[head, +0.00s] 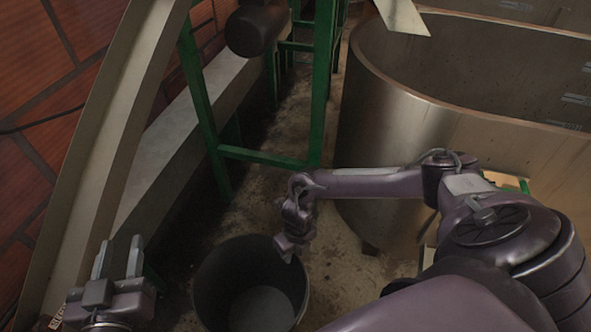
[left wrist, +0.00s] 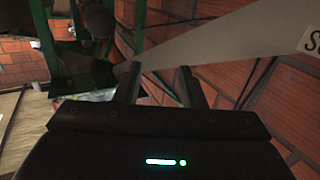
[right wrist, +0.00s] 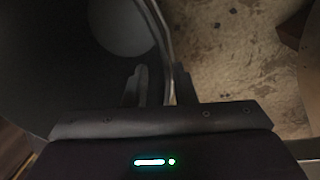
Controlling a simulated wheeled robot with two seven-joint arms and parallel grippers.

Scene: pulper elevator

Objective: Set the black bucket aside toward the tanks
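The black bucket (head: 215,275) stands on the floor at the bottom middle of the head view; its open mouth shows a grey bottom. It also fills the left of the right wrist view (right wrist: 50,60). My right gripper (head: 287,249) is at the bucket's far right rim. In the right wrist view its fingers (right wrist: 163,88) straddle the rim, one inside and one outside, with a gap on the inner side. My left gripper (head: 119,258) is open and empty, pointing up, left of the bucket. A large steel tank (head: 430,135) stands at the right.
A green metal frame (head: 265,157) stands beyond the bucket. A pale sloping beam (head: 105,140) and a brick wall (head: 45,150) lie on the left. Dirty bare floor (head: 335,270) shows between the bucket and the tank.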

